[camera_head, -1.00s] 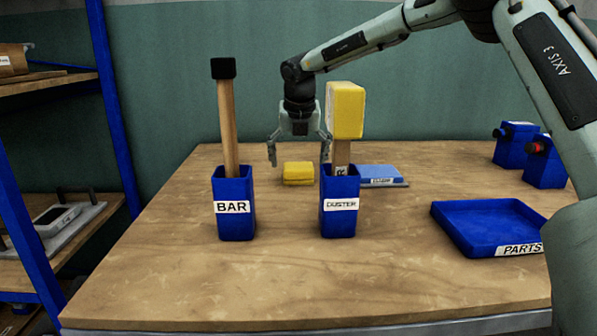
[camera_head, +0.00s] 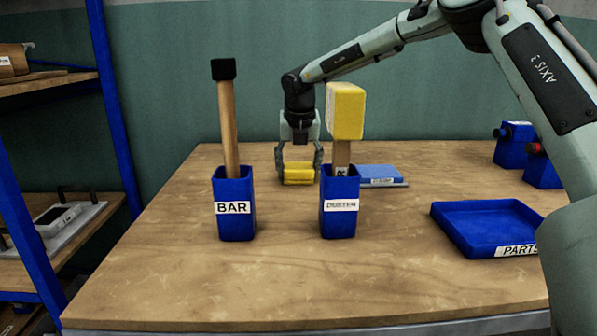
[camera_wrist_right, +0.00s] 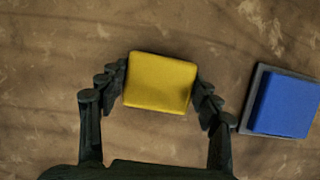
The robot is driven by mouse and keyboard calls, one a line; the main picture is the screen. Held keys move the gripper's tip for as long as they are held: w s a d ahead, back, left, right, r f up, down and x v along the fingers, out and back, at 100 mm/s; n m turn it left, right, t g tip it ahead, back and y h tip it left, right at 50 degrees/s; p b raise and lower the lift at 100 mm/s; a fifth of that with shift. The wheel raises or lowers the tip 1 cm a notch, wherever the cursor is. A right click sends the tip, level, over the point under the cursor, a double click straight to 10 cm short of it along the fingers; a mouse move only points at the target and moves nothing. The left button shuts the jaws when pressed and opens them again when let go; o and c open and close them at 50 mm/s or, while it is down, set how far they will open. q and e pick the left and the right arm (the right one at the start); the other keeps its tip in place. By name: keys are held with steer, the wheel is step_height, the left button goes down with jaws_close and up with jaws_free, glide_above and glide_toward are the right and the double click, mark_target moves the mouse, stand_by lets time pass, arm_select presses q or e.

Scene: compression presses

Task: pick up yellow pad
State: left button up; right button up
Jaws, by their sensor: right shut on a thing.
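The yellow pad (camera_head: 298,173) lies on the wooden table behind the two blue holders. It also shows in the right wrist view (camera_wrist_right: 160,83), as a rounded block between the two fingers. My right gripper (camera_head: 299,166) comes down over it from above and is shut on it, one finger at each side. In the right wrist view the fingertips (camera_wrist_right: 160,80) touch the pad's left and right sides. The pad appears at table level; I cannot tell whether it is lifted. My left gripper is not in view.
A blue pad on a grey plate (camera_head: 380,176) lies right of the yellow pad. The BAR holder (camera_head: 235,212) and the DUSTER holder (camera_head: 340,212), with a yellow-headed duster (camera_head: 345,110), stand in front. A blue PARTS tray (camera_head: 485,228) is at right. The table front is clear.

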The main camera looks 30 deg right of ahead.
step_height(320, 180, up, 11)
step_height(320, 180, up, 6)
steer(key=p, duration=0.1)
glide_above(298, 165)
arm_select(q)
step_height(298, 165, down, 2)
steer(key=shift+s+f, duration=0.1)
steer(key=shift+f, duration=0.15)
arm_select(e)
steer(key=shift+s+r, duration=0.15)
steer(key=shift+r, duration=0.35)
steer(key=shift+o, duration=1.3)
steer(key=c, duration=0.4)
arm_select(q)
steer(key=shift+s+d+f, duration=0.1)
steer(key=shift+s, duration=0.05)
arm_select(e)
steer(key=shift+c, duration=0.4)
